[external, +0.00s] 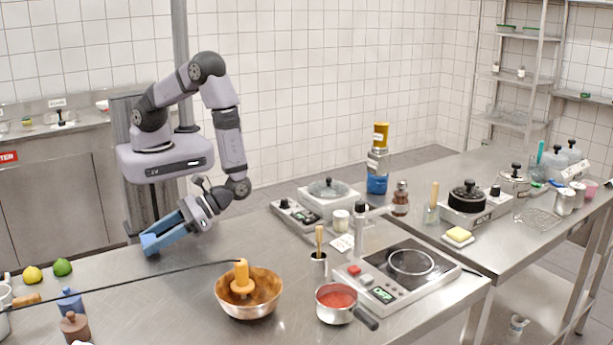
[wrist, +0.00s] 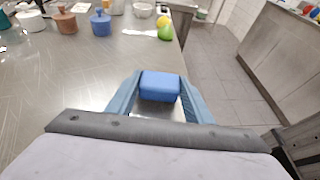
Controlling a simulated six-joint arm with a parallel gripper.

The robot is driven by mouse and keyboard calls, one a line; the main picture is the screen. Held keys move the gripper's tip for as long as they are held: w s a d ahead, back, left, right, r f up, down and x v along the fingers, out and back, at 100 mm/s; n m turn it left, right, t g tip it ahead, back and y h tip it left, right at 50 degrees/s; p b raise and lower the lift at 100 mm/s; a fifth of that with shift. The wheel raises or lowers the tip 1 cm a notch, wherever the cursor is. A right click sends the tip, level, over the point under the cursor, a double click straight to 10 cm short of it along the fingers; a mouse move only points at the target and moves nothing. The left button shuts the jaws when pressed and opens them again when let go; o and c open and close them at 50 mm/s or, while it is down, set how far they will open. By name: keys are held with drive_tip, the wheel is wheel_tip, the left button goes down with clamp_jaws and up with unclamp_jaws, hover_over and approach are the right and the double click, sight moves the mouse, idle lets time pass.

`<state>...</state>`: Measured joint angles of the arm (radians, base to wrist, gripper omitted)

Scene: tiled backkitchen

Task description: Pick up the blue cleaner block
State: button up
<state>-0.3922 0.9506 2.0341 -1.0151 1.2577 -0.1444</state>
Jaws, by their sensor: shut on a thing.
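The blue cleaner block (wrist: 160,86) sits between the two blue fingers of my gripper (wrist: 153,97) in the wrist view. The fingers are shut on its left and right sides. In the external view my gripper (external: 151,243) reaches down to the left over the near steel table's back left edge. The block is hard to tell apart from the blue fingers there. I cannot tell whether the block touches the table.
A yellow lemon (external: 32,274) and a green lime (external: 62,267) lie left of my gripper, near a blue jar (external: 70,301) and a brown jar (external: 75,327). A copper bowl (external: 249,306) and a red-filled saucepan (external: 337,315) stand to the right. The tabletop near the gripper is clear.

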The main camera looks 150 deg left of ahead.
sight(152, 238)
drive_tip(key=shift+r+b, duration=0.8)
drive_tip(key=shift+r, duration=3.55)
